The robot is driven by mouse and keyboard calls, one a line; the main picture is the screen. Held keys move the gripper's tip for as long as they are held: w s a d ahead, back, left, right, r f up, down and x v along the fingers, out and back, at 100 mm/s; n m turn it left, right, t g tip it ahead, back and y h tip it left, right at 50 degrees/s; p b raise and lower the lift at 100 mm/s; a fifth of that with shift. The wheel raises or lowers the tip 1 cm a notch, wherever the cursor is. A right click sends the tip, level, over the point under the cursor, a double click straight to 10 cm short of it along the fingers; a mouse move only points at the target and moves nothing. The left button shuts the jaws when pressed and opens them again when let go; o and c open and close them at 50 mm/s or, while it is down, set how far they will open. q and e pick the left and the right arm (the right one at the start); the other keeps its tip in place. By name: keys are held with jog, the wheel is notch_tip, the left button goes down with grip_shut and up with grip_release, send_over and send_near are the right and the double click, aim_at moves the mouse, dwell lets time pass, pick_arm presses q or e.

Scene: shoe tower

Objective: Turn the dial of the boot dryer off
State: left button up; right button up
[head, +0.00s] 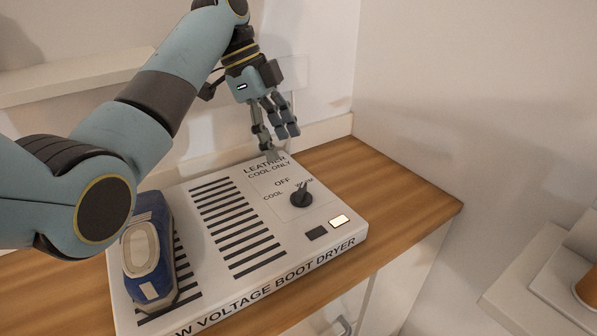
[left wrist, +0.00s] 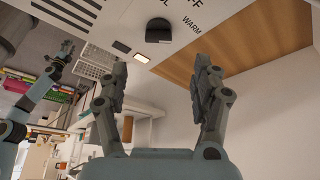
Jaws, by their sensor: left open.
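The boot dryer (head: 330,262) is a flat white box on a wooden counter. Its black dial (head: 301,199) is at the right of the top, among the words COOL, OFF and WARM; its pointer appears turned towards WARM. The dial also shows in the left wrist view (left wrist: 158,31), ahead of the fingers. My left gripper (head: 280,140) is open and empty, above the dryer's back edge, behind the dial and apart from it. A second blue-grey arm, apparently my right, shows in the left wrist view; its gripper (left wrist: 60,56) is too small to read.
A blue and beige shoe (head: 145,258) lies on the dryer's left slots. A lit pale rectangle (head: 339,221) and a dark one (head: 317,233) are in front of the dial. The wooden counter (head: 400,195) is bare to the right, with a wall behind.

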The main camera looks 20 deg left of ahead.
pick_arm(q)
send_over(300, 188)
jog(key=a, duration=0.2)
notch_tip(300, 188, down, 5)
jog(key=shift+s+r, duration=0.1)
jog(key=shift+r, duration=0.1)
jog(key=b+x, duration=0.1)
jog(key=x, duration=0.3)
jog(key=shift+a, duration=0.1)
jog(key=shift+d+f, duration=0.2)
jog(key=shift+f, duration=0.35)
pick_arm(e)
jog(key=shift+s+d+f, duration=0.45)
jog(key=shift+s+f, duration=0.05)
jog(key=shift+s, duration=0.25)
jog(key=shift+s+a, duration=0.1)
